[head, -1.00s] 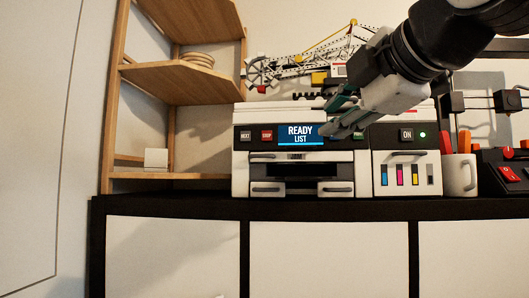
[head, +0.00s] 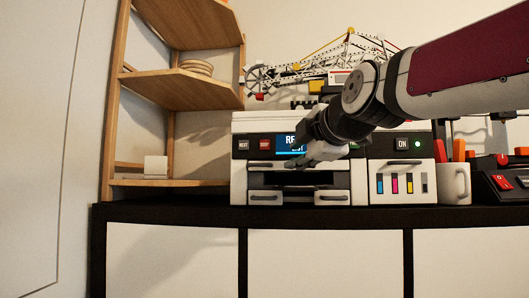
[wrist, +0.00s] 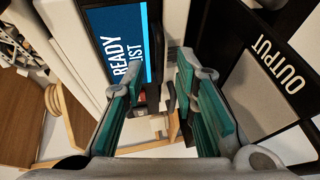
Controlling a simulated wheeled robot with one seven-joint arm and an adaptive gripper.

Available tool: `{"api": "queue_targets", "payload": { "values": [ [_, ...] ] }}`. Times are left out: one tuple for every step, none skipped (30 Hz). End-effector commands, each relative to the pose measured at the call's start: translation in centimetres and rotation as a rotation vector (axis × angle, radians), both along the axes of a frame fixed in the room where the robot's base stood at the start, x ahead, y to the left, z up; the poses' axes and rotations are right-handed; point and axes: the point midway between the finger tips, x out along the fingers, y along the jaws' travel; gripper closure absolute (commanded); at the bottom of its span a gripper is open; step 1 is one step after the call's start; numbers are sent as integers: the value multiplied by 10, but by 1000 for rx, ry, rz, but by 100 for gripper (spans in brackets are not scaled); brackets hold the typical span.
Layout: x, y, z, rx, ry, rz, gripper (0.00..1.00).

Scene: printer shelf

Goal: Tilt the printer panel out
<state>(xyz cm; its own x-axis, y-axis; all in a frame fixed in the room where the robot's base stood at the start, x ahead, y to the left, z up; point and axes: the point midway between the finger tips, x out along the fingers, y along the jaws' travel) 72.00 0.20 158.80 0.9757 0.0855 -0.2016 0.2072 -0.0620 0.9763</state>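The white printer (head: 239,185) stands on the black-topped cabinet. Its dark front panel (head: 253,154) carries the blue READY LIST screen (head: 285,142); the panel looks upright. My gripper (head: 292,162) is in front of the panel's lower edge and covers part of the screen. In the wrist view my gripper (wrist: 160,88) is open, with teal pads on both fingers. The screen (wrist: 118,45) lies left of the fingers and the OUTPUT label (wrist: 281,65) to the right. A dark bar (wrist: 168,92) shows between the fingers; I cannot tell whether they touch it.
A wooden shelf (head: 170,83) stands at the left. A model crane (head: 300,72) is behind the printer top. A white mug (head: 455,182) with orange-handled tools and a black box with red switches (head: 501,183) stand at the right. The cabinet top (head: 160,213) is clear at left.

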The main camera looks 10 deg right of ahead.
Motion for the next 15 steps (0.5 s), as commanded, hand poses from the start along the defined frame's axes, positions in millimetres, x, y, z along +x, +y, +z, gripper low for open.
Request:
{"api": "queue_targets", "payload": {
  "values": [
    [1,0,0,0,0,0,73],
    [1,0,0,0,-1,0,73],
    [1,0,0,0,-1,0,73],
    [1,0,0,0,-1,0,73],
    [1,0,0,0,-1,0,73],
    [1,0,0,0,-1,0,73],
    [1,0,0,0,-1,0,73],
    [1,0,0,0,-1,0,76],
    [1,0,0,0,-1,0,85],
    [1,0,0,0,-1,0,92],
    [1,0,0,0,-1,0,98],
    [1,0,0,0,-1,0,100],
    [1,0,0,0,-1,0,100],
    [1,0,0,0,0,0,100],
    [1,0,0,0,0,0,100]
  ]
}}
